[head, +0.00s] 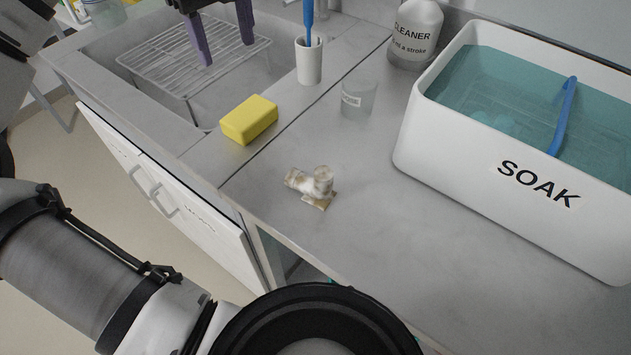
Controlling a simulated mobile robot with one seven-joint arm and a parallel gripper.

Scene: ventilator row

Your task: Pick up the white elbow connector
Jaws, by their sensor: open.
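The white elbow connector (311,183) lies on the grey counter near its front edge, in the middle of the head view. It is white with brownish patches, and one short end points up. My gripper (226,50) shows at the top left, with two purple fingers pointing down and spread apart. It is open with nothing between the fingers. In the picture it is above the sink area, well apart from the connector. The upper part of the gripper is cut off by the frame.
A yellow sponge (249,120), a clear cup (358,99), and a white holder (309,62) with a blue-handled tool stand behind the connector. A white SOAK tub (440,150) fills the right, near a cleaner bottle (415,35). A wire rack (165,60) sits at the sink.

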